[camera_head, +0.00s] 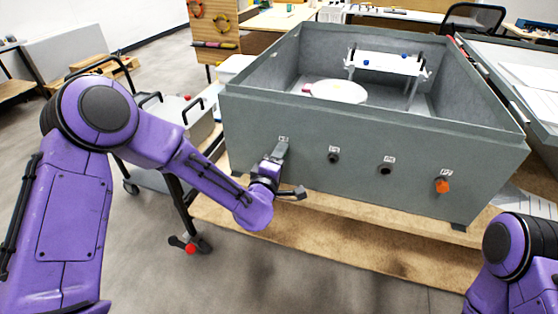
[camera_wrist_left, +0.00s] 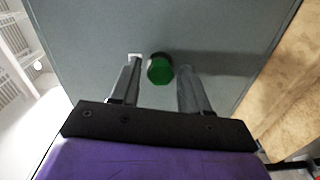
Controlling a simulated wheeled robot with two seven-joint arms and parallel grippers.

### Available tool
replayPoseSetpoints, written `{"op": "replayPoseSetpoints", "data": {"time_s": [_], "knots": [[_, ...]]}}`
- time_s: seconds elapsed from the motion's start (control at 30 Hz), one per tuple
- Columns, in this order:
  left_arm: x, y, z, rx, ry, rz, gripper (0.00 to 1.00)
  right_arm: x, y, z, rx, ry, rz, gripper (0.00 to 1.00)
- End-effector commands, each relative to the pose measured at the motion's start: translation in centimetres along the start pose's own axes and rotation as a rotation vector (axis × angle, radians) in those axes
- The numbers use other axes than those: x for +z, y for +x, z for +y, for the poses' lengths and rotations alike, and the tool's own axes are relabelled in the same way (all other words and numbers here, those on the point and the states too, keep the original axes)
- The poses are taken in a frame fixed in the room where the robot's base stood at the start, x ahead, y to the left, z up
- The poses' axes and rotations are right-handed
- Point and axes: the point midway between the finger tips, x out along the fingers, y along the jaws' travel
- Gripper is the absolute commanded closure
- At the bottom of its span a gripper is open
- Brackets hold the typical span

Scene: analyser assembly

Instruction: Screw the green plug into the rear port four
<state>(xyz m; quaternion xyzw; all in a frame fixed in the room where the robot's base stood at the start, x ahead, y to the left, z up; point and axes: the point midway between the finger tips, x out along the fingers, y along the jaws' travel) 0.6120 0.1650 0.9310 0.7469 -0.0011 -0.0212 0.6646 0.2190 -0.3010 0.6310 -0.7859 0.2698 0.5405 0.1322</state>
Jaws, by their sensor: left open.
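The green plug (camera_wrist_left: 160,70) shows in the left wrist view, end-on against the grey front wall of the analyser box (camera_head: 240,125). It appears seated at the port there, with a dark ring at its edge; how deep it sits cannot be told. My left gripper (camera_head: 291,170) is at the leftmost labelled port of that wall. Its open fingers stand on either side of the plug, with gaps visible in the wrist view. In the head view the gripper hides the plug and that port. My right gripper is out of view; only part of my right arm shows.
Two dark ports, left (camera_head: 333,156) and right (camera_head: 386,169), sit along the wall, with an orange plug (camera_head: 442,186) farther right. Inside the box are a white disc (camera_head: 339,92) and a white rack (camera_head: 385,64). A wooden board (camera_head: 330,226) lies beneath. A cart stands left.

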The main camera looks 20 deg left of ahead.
Motion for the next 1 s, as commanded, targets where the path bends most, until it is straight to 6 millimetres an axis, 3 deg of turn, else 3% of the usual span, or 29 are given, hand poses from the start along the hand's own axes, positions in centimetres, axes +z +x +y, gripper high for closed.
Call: {"op": "replayPoseSetpoints", "data": {"time_s": [0.13,0.27,0.5,0.67,1.0], "knots": [[0.0,0.0,-0.8,-0.001,-0.463,-0.008,0.54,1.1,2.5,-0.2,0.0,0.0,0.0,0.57],[0.1,0.0,-0.2,0.0,-0.678,-0.02,0.54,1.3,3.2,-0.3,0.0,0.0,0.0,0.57],[0.2,0.0,0.3,-0.001,-0.707,-0.022,0.54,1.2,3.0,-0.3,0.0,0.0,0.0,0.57],[0.2,0.0,0.2,-0.001,-0.705,-0.022,1.0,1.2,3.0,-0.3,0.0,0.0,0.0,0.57],[0.1,0.0,0.3,-0.017,-0.704,-0.023,1.0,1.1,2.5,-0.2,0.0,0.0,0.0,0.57]]}}
